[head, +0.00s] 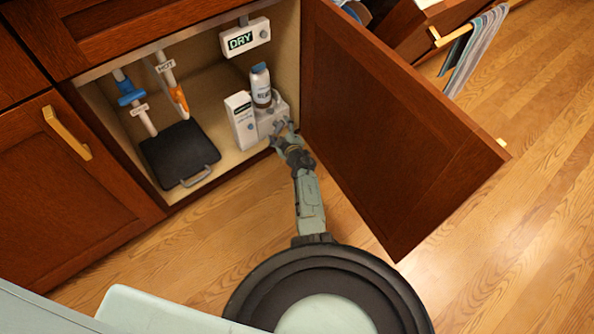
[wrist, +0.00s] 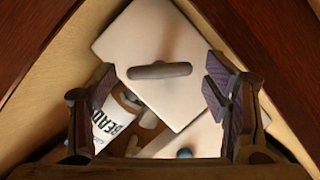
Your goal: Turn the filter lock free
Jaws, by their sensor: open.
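My gripper (head: 283,128) reaches into the open under-sink cabinet and is at the front of a white unit (head: 278,108) that holds a bottle. In the wrist view my gripper (wrist: 160,102) is open, with its two dark fingers apart and nothing clearly between their tips. A white bottle with dark letters (wrist: 112,122) shows beside the left finger. A small blue round part (wrist: 184,153) shows low between the fingers. I cannot tell which part is the filter lock.
A white box (head: 240,118) stands left of the bottle with a blue cap (head: 260,85). A black tray (head: 180,155) lies on the cabinet floor under pipes with a blue valve (head: 130,93). A DRY display (head: 244,40) hangs above. The open door (head: 390,120) stands close right of my arm.

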